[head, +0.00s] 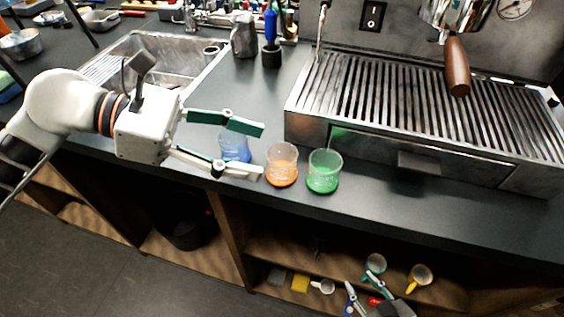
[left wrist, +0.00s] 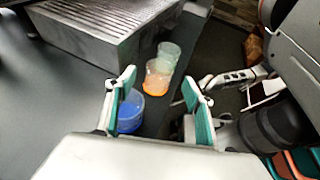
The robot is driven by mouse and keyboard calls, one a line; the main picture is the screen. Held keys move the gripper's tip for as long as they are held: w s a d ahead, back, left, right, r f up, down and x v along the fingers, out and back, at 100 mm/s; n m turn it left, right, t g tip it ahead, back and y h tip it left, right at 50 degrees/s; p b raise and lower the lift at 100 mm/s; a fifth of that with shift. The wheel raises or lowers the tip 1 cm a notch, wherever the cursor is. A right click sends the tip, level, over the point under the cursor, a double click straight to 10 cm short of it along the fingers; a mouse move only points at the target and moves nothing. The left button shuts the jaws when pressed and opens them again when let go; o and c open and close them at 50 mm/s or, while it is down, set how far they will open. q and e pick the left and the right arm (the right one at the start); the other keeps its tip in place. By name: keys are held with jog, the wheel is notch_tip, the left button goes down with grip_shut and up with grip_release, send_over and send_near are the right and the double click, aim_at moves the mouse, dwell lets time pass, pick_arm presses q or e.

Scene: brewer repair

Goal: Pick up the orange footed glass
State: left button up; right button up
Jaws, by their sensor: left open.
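The orange footed glass (head: 282,165) stands upright on the dark counter, between a blue glass (head: 235,147) and a green glass (head: 324,171). My left gripper (head: 262,151) is open and empty, its fingertips just left of the orange glass in the head view. In the left wrist view the orange glass (left wrist: 156,84) shows ahead, in the gap between the fingers (left wrist: 163,88). The blue glass (left wrist: 131,112) is partly hidden behind the left finger there. My right gripper (head: 365,288) is low, by the shelves below the counter, and its fingers look spread.
The espresso machine's drip tray (head: 400,100) stands close behind the glasses. The counter's front edge is close in front of them. A sink (head: 150,65), a metal pitcher (head: 244,36) and small cups on the lower shelf (head: 375,263) are also in view.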

aim_at(282, 156)
pick_arm(q)
jog(key=shift+x, duration=3.1)
jog(key=shift+w, duration=0.1)
jog(key=c, duration=1.2)
